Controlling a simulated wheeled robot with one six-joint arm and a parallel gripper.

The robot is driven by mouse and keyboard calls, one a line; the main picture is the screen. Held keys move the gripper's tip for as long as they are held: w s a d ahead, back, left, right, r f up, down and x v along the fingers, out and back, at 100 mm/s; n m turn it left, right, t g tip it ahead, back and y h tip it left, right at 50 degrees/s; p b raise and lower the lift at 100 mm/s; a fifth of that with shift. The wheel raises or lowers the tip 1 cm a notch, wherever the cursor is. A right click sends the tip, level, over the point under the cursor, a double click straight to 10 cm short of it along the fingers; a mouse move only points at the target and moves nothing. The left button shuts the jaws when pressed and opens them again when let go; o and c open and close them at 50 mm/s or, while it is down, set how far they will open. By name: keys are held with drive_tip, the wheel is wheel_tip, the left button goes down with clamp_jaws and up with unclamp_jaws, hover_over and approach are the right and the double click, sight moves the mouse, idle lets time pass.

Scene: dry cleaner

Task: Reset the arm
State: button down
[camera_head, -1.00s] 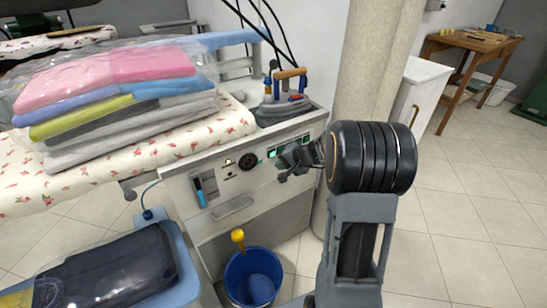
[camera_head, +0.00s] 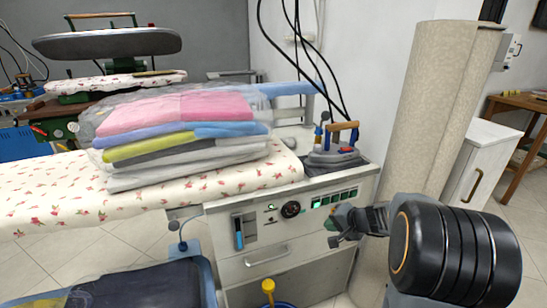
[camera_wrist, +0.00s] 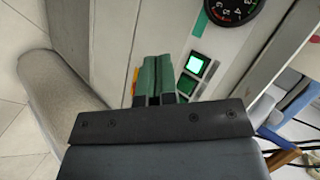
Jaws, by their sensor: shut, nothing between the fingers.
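My gripper (camera_head: 343,226) is at the end of my arm on the right, in front of the grey control cabinet (camera_head: 290,257). Its fingers lie together with nothing between them, and they also show as green tips in the wrist view (camera_wrist: 158,80). The fingers are close to the row of green buttons (camera_head: 335,199) on the cabinet front. In the wrist view one green button (camera_wrist: 196,64) is brightly lit, beside the fingertips. I cannot tell whether the fingers touch the panel.
A steam iron (camera_head: 335,153) stands on the cabinet top. Bagged folded clothes (camera_head: 180,125) lie on the floral ironing board (camera_head: 50,195). A beige column (camera_head: 440,100) stands behind my arm, with a white cabinet (camera_head: 485,160) beyond. A black dial (camera_wrist: 232,8) is near the buttons.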

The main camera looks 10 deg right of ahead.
drive_tip(key=s+a+r+n+g+p, duration=0.1)
drive_tip(key=s+a+r+n+p, duration=0.15)
drive_tip(key=r+p, duration=0.3)
drive_tip(key=s+a+r+n+g+h+p, duration=0.1)
drive_tip(key=s+a+r+g+p, duration=0.1)
drive_tip(key=s+a+r+p, duration=0.3)
drive_tip(key=s+a+r+n+g+p, duration=0.1)
drive_tip(key=s+a+r+n+p, duration=0.15)
drive_tip(key=r, duration=0.45)
drive_tip(key=s+r+n+h+p, duration=0.2)
drive_tip(key=s+r+h+p, duration=0.2)
drive_tip(key=s+r+p, duration=0.5)
wheel_tip(320, 180, up, 2)
drive_tip(key=shift+s+a+r+n+g+p, duration=0.25)
drive_tip(key=shift+a+n+p, duration=0.2)
drive_tip(key=shift+p, duration=0.5)
